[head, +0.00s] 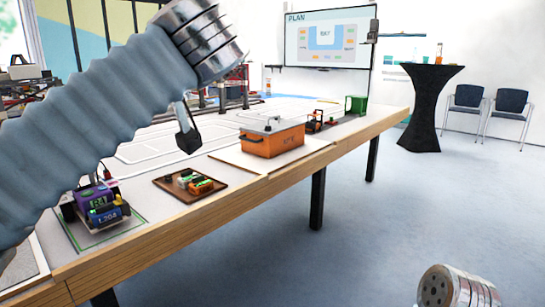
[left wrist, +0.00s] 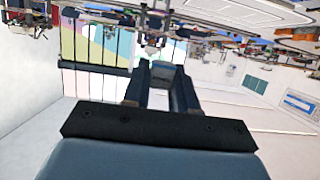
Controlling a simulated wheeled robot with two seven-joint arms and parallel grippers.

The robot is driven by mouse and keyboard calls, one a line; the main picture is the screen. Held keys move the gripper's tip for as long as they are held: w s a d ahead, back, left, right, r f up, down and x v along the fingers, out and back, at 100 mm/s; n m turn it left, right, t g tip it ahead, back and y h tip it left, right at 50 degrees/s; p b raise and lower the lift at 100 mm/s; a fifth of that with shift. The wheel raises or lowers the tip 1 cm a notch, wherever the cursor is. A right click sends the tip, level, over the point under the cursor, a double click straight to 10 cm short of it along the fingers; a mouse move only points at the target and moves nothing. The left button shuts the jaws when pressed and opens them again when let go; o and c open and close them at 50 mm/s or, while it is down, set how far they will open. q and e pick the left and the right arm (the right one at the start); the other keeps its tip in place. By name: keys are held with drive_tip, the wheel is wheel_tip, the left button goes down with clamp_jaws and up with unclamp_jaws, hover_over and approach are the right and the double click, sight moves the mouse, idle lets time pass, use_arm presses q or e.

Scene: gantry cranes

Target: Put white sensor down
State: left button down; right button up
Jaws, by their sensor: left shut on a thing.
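My left arm crosses the head view from the left, and a dark fingertip of my left gripper (head: 188,132) shows below the sleeve, above the table. In the left wrist view the two dark fingers of the left gripper (left wrist: 160,72) are close together, shut on a small pale thing (left wrist: 151,43) at their tips, which I take for the white sensor; its shape is unclear. In the head view the sensor is hidden. A dark tray (head: 163,184) with small green and orange devices lies near the table's front edge.
An orange box (head: 272,146) with a pale lid stands on a board (head: 226,156) right of the tray. A purple and blue wheeled device (head: 101,206) stands on a mat at the left. A green bin (head: 356,104) is farther back. The wooden table edge (head: 330,158) runs diagonally; open floor lies beyond.

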use_arm(q)
drive_tip(key=w+f+m+t+h, duration=0.1)
drive_tip(key=w+f, duration=0.6)
drive_tip(key=f, duration=0.4)
drive_tip(key=w+f+m+t+h, duration=0.1)
drive_tip(key=w+f, duration=0.6)
drive_tip(key=f, duration=0.4)
drive_tip(key=s+f+m+t+h, duration=0.1)
drive_tip(key=s+f+m+h, duration=0.1)
drive_tip(key=f, duration=1.1)
drive_tip(key=s+f+m+t+h, duration=0.1)
drive_tip(key=s+f, duration=0.3)
drive_tip(key=f, duration=1)
drive_tip(key=shift+s+d+f+m+h, duration=0.3)
drive_tip(key=shift+s+m+h, duration=0.1)
drive_tip(key=shift+m+h, duration=0.45)
drive_tip(key=s+d+f+m+h, duration=0.2)
drive_tip(key=d+m+h, duration=0.6)
drive_tip(key=d, duration=0.7)
drive_tip(key=shift+f+h, duration=0.55)
drive_tip(key=shift+h, duration=0.2)
